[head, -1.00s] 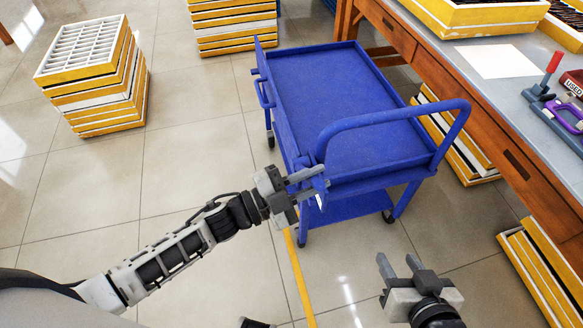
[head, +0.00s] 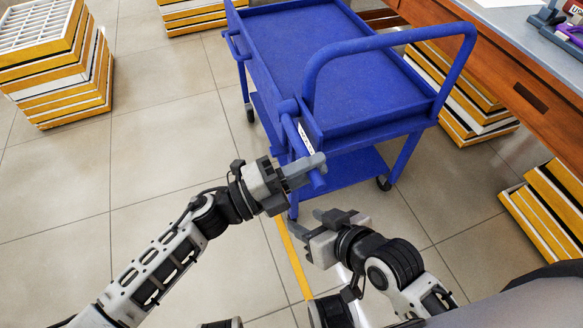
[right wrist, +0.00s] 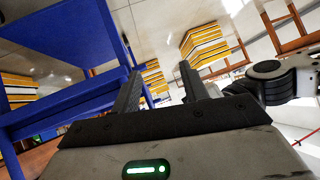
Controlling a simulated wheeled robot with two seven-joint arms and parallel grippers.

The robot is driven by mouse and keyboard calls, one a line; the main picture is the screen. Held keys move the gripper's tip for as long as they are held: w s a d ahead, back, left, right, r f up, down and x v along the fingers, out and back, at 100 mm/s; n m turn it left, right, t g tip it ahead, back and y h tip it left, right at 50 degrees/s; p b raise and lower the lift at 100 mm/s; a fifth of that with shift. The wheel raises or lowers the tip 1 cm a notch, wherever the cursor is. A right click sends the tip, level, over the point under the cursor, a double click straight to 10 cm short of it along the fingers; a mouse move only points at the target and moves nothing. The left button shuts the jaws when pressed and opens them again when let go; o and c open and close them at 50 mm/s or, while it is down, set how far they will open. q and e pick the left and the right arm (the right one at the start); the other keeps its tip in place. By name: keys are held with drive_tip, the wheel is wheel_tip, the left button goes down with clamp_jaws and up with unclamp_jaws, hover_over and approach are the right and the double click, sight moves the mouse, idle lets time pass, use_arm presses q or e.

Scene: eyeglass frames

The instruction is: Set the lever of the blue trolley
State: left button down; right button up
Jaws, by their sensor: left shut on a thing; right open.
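The blue trolley (head: 322,67) stands ahead with its flat top and looped push handle (head: 393,39). At its near left corner a blue lever (head: 290,127) points down toward me, beside a small white marked strip (head: 306,138). My left gripper (head: 305,174) is shut on the lever's lower end, which shows just past the fingers. My right gripper (head: 306,221) is open and empty, below and close to the left one, apart from the trolley. In the right wrist view its fingers (right wrist: 158,88) are spread with nothing between them, and the trolley's blue frame (right wrist: 65,95) is at left.
A wooden workbench (head: 520,85) runs along the right, with stacked yellow-edged trays (head: 462,100) under it. More stacked trays (head: 60,75) stand at the far left. The tiled floor (head: 165,130) left of the trolley is clear.

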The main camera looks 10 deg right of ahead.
use_arm(q)
drive_tip(key=shift+f, duration=0.3)
drive_tip(key=c, duration=1.3)
unclamp_jaws()
drive_tip(key=shift+f, duration=0.1)
drive_tip(key=v, duration=1.6)
